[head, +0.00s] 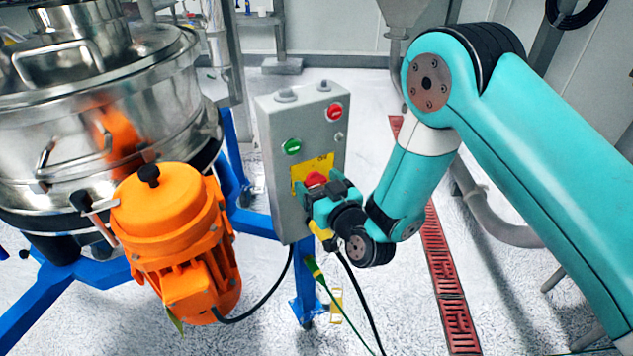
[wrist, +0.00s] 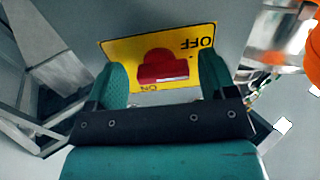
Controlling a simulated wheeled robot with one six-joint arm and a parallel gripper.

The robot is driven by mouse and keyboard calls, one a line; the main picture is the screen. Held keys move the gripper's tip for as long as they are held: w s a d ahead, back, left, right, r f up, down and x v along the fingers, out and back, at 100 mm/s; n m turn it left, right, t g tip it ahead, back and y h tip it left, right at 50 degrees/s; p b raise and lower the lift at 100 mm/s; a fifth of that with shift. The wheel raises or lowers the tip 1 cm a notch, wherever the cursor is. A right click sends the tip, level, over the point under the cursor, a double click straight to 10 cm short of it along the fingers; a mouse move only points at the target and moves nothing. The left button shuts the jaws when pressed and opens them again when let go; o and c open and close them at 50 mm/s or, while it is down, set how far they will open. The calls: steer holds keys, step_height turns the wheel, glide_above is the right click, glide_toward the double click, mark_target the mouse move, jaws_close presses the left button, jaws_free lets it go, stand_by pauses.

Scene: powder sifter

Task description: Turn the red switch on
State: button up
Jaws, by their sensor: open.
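The red switch (head: 315,179) sits on a yellow plate (head: 299,178) low on the front of a grey control box (head: 280,204). In the wrist view the red switch (wrist: 162,68) lies between my two fingers, on the yellow plate (wrist: 128,46), which reads OFF at the upper right and ON at the lower edge. My gripper (head: 325,190) is open, its fingertips on either side of the switch and close to the plate. I cannot tell whether the fingers touch the switch. The fingers hide the plate's lower corners.
The box also has a green button (head: 292,147) and a red button (head: 334,112) above. An orange motor (head: 172,215) and a steel sifter (head: 95,90) on a blue frame (head: 255,222) stand to the left. Cables hang below the box. A red floor grate (head: 437,262) runs at right.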

steer(key=shift+a, duration=0.15)
steer(key=c, duration=0.9)
